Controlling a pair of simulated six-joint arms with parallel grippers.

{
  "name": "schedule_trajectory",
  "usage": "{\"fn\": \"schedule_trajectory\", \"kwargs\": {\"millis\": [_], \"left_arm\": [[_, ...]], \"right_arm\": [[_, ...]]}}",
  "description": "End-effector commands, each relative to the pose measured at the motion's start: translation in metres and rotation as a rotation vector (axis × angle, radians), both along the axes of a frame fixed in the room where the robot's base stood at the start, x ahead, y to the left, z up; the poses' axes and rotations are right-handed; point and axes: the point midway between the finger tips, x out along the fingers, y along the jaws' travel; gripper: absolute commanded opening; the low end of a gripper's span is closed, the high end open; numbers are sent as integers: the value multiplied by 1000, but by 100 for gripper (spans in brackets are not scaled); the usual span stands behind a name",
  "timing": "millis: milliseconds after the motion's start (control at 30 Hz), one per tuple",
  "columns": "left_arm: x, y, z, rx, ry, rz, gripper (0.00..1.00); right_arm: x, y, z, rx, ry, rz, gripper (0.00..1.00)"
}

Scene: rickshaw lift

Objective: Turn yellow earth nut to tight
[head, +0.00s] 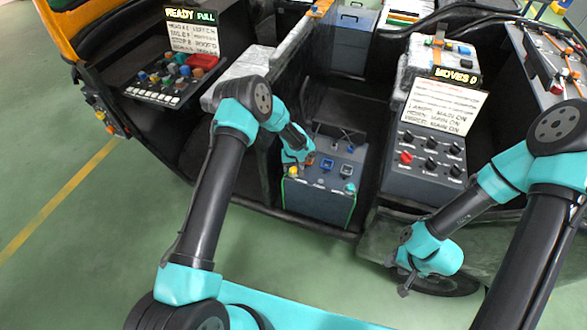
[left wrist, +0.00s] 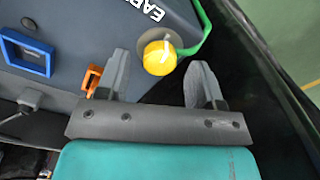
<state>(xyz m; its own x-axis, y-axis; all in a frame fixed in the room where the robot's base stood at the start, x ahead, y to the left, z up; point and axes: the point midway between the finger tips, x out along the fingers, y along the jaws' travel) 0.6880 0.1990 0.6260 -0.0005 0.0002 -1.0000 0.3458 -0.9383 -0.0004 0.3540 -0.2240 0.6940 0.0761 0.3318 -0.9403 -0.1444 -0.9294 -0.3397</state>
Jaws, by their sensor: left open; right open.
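The yellow earth nut (left wrist: 158,57) is a round yellow knob with a pale line across its top, on a grey box (left wrist: 90,25) beside white lettering that begins "EAR". In the head view the nut (head: 293,170) is small at the left of the box top. My left gripper (left wrist: 161,62) is open, with one finger on each side of the nut; a gap shows at both sides, wider on the right. In the head view my left gripper (head: 300,163) is over the box's left part. My right gripper (head: 404,285) is open and empty, low in front of the vehicle at the right.
An orange piece (left wrist: 92,78) sits close to the left finger, and a blue square frame (left wrist: 27,52) lies further left. A green strip (left wrist: 203,28) runs along the box edge. A knob panel (head: 425,155) stands right of the box. The green floor in front is free.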

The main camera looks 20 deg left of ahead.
Motion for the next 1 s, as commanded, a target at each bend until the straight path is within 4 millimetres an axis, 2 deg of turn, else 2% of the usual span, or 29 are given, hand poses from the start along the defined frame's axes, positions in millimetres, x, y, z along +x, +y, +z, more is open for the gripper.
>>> {"fn": "schedule_trajectory", "kwargs": {"millis": [133, 433, 900, 1000], "left_arm": [[0, 0, -10, -1, -1, 1, 61], [0, 0, -12, -1, -1, 1, 61], [0, 0, -11, -1, 0, 1, 16], [0, 0, -11, -1, 0, 1, 12]], "right_arm": [[0, 0, 0, 0, 0, 0, 43], [0, 0, 0, 0, 0, 0, 43], [0, 0, 0, 0, 0, 0, 43], [0, 0, 0, 0, 0, 0, 43]]}}
